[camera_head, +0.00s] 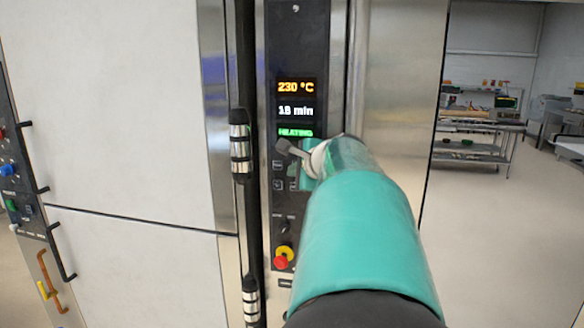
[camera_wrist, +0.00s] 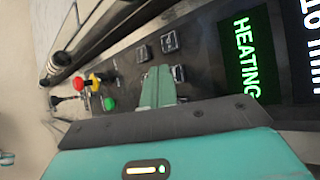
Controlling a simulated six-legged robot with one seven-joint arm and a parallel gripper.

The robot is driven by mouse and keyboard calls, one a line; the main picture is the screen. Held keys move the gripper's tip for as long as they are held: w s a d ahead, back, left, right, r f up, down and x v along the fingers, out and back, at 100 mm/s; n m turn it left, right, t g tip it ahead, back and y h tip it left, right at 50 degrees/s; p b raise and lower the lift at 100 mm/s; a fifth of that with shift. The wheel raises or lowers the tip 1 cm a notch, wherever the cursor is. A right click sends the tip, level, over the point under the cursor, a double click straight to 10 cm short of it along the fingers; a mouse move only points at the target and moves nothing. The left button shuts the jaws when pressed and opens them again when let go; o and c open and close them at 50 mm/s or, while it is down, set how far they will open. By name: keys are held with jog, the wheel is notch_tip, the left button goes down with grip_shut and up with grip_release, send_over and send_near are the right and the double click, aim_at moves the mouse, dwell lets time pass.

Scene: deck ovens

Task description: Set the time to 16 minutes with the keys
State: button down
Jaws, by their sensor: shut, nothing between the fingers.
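The oven's control panel (camera_head: 272,215) carries a display (camera_head: 296,108) with "230 °C", a minutes line and green "HEATING". The minutes line looks like 18 or 16 min; its second digit is blurred. In the wrist view the display (camera_wrist: 242,55) appears turned sideways and its minutes line is cut off. Small square keys (camera_head: 277,165) sit below the display; several keys (camera_wrist: 169,41) show in the wrist view. My gripper (camera_wrist: 160,75) is shut and empty, its fingertips over the key area beside a key (camera_wrist: 178,73). I cannot tell whether it touches one. My arm hides part of the panel.
A red and yellow knob (camera_head: 283,258) is lower on the panel; a green button (camera_wrist: 109,103) shows near it. A vertical door handle (camera_head: 240,145) stands left of the panel. A metal rack (camera_head: 475,150) and open floor lie to the right.

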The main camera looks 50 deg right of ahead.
jog(key=a, duration=0.1)
jog(key=s+a, duration=0.1)
jog(key=a, duration=0.1)
jog(key=s+a, duration=0.1)
jog(key=shift+a, duration=0.3)
dwell(0.3)
dwell(0.4)
jog(key=w+a+f+n+g+y, duration=0.1)
jog(key=w+a+f+n+y, duration=0.2)
jog(key=a, duration=0.5)
jog(key=w+a+f+n+y, duration=0.1)
jog(key=a+f+n, duration=0.2)
jog(key=a+n, duration=0.35)
jog(key=w+a+f+n+g+y, duration=0.1)
jog(key=a+f+n+y, duration=0.2)
jog(key=a, duration=0.5)
jog(key=s+a+f+n+g, duration=0.2)
jog(key=s+a+f+n, duration=0.3)
jog(key=a+n, duration=0.2)
jog(key=s+a+f+n+g+h, duration=0.1)
jog(key=s+a+f+n+g, duration=0.1)
jog(key=s+a+f+n, duration=0.4)
jog(key=a+n, duration=0.1)
jog(key=a, duration=0.3)
jog(key=shift+a, duration=0.2)
